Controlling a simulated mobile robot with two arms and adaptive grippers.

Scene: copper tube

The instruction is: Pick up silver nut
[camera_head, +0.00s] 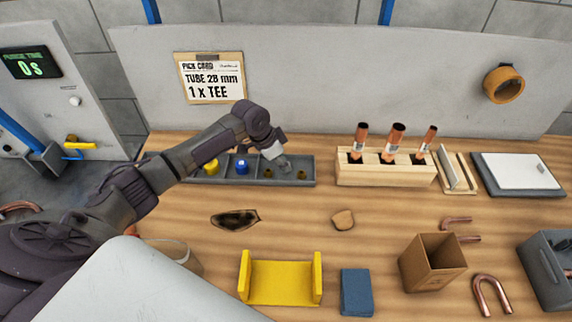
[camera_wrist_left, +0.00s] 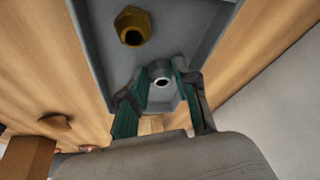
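The silver nut (camera_wrist_left: 160,77) lies in the end compartment of the grey parts tray (camera_wrist_left: 90,45), with its dark hole facing up. My left gripper (camera_wrist_left: 160,92) is open, with its green-padded fingers on either side of the nut. Small gaps seem to show between pads and nut. A brass nut (camera_wrist_left: 133,26) lies in the neighbouring compartment. In the head view my left gripper (camera_head: 284,164) reaches down into the right part of the tray (camera_head: 255,184); I cannot make out the silver nut clearly there. My right gripper is not in view.
The tray also holds a yellow part (camera_head: 211,166) and a blue part (camera_head: 242,166). A wooden block (camera_head: 385,176) with copper tubes stands just right of the tray. A yellow cradle (camera_head: 280,283), a blue block (camera_head: 357,292) and a cardboard box (camera_head: 433,265) stand in front.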

